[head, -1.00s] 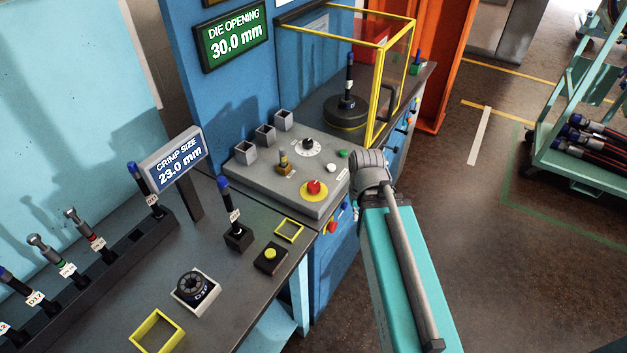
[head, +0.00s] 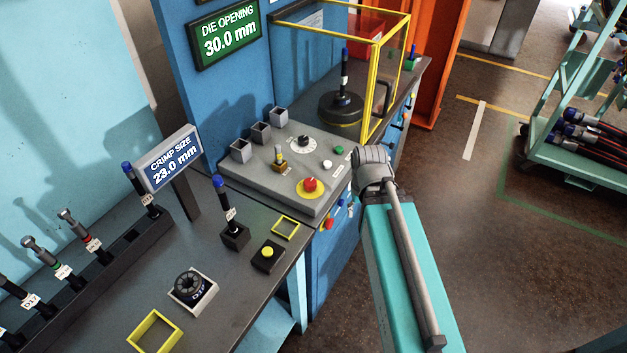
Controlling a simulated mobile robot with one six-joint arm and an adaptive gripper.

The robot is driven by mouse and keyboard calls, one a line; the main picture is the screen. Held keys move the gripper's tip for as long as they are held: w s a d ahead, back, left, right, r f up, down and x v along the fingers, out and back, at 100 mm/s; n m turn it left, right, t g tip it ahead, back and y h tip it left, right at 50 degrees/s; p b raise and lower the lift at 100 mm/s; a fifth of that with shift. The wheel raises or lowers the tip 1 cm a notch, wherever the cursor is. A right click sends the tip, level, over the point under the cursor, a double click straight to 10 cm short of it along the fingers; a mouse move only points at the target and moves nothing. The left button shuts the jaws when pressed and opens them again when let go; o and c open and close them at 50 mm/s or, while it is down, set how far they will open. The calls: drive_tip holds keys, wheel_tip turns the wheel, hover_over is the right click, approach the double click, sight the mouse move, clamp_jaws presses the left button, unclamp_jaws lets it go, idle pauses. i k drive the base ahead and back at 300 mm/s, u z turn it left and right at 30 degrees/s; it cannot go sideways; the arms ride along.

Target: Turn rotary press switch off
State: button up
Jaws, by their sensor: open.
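The grey sloped control panel (head: 262,182) stands on the bench in the middle of the head view. On it are a black dial on a round white scale (head: 303,143), a red knob on a yellow disc (head: 310,186) and a brass-coloured upright piece (head: 279,160). I cannot tell for sure which one is the rotary press switch, or its setting. My teal and grey arm comes up from the bottom, and its grey ribbed joint is just right of the panel in the picture. My gripper does not show.
A white button (head: 327,164) and a green one (head: 339,149) are on the panel. A yellow-framed guard (head: 375,85) surrounds a black round die behind it. Fittings and a yellow-button box (head: 267,257) stand on the left bench. A hose cart (head: 560,150) is right; floor between is clear.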

sight(311, 184)
drive_tip(key=z, duration=0.5)
drive_tip(key=k, duration=1.15)
drive_tip(key=u, duration=0.65)
drive_tip(key=i, duration=1)
drive_tip(key=z, duration=0.1)
